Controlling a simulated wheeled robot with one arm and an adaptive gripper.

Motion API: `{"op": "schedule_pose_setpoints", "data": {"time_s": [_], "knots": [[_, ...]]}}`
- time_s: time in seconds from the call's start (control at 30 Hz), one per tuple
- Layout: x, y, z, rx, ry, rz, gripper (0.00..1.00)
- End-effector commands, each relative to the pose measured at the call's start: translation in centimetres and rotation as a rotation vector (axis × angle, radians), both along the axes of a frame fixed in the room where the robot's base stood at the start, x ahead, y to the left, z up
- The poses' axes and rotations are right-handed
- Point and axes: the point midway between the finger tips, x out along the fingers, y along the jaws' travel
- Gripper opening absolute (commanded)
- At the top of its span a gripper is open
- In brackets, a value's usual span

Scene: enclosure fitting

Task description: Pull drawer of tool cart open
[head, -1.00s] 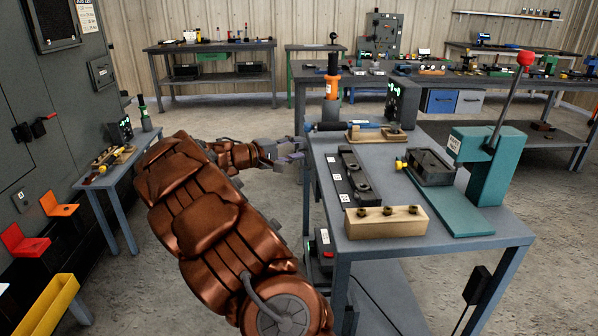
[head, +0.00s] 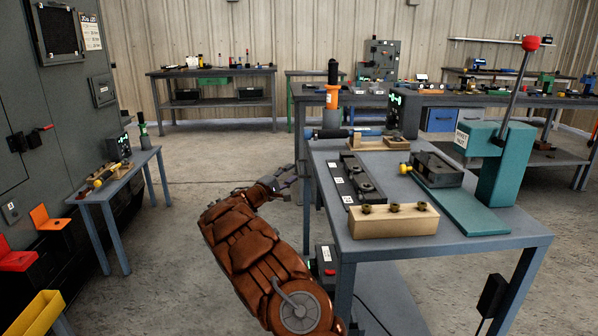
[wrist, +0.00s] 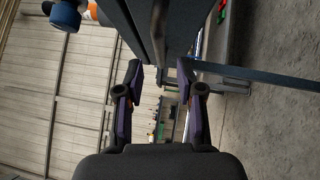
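No tool cart or drawer can be made out with certainty. My gripper (head: 284,184) is beside the left edge of the near grey-blue workbench (head: 470,248), at about the height of its top, and its tips are partly hard to see. In the wrist view my gripper (wrist: 160,72) is open, with two dark fingers apart and nothing between them. The dark underside and edge of a bench (wrist: 150,25) lie just beyond the fingertips. Under the far bench are a blue drawer-like box (head: 440,119) and a grey one beside it, well away from my gripper.
The near bench carries a teal lever press (head: 490,160), a wooden block (head: 393,221), a black fixture strip (head: 352,180) and an orange-handled tool (head: 332,95). A small side table (head: 112,185) and grey cabinet (head: 60,90) stand left. The floor between is clear.

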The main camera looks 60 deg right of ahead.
Motion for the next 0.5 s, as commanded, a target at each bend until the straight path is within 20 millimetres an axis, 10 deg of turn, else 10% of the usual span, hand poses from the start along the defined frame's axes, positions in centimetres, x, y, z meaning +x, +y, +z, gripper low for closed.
{"op": "schedule_pose_setpoints", "data": {"time_s": [0.5], "knots": [[-0.6,-5.1,0.6,0.001,0.002,-0.002,0.37]]}}
